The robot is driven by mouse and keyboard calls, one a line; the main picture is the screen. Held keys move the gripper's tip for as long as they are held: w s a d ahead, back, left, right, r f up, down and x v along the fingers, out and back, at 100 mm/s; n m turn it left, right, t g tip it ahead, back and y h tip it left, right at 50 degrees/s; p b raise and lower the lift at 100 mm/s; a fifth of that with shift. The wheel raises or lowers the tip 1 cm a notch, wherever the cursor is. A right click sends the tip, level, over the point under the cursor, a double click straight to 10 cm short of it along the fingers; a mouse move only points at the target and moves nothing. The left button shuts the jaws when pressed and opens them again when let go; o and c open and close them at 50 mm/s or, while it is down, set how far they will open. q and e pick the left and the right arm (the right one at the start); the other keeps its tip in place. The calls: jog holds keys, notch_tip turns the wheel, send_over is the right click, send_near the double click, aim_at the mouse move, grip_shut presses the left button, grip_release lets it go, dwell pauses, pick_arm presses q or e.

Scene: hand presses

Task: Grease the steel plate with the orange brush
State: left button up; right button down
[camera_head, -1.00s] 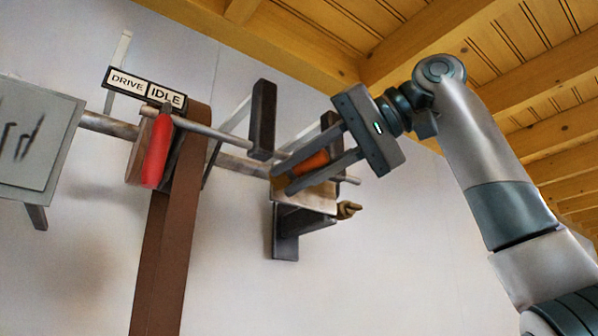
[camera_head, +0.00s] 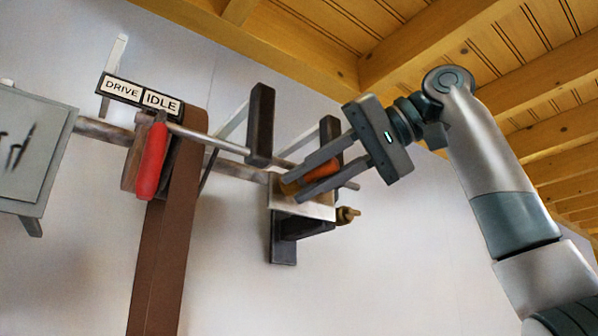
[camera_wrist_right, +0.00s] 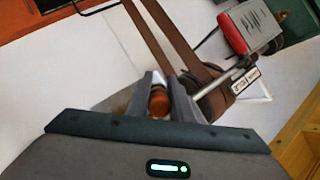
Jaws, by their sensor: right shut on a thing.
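The steel plate (camera_head: 318,209) is a pale metal block on a dark bracket on the wall side, right of centre in the head view. My right gripper (camera_head: 291,190) is shut on the orange brush (camera_head: 322,169), whose orange handle shows between the fingers. A yellowish brush end (camera_head: 289,187) shows near the fingertips, over the plate's upper left part. I cannot tell whether it touches the plate. The right wrist view shows the orange handle end (camera_wrist_right: 158,103) between the fingers. My left gripper is not in view.
A horizontal bar with dark upright blocks (camera_head: 260,125) runs close to the gripper. A grey panel (camera_head: 45,135) is at left. A brass knob (camera_head: 347,215) sits right of the plate.

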jog(key=shift+w+d, duration=0.4)
jog(key=shift+d, duration=0.1)
jog(key=shift+d, duration=0.1)
jog(key=w+d+p, duration=0.1)
jog(key=w+d, duration=0.1)
jog(key=shift+d+p, duration=0.35)
dwell(0.5)
jog(key=shift+w+d, duration=0.55)
jog(key=shift+d, duration=0.15)
jog(key=shift+w+d, duration=0.5)
jog(key=shift+d, duration=0.2)
jog(key=shift+d, duration=0.1)
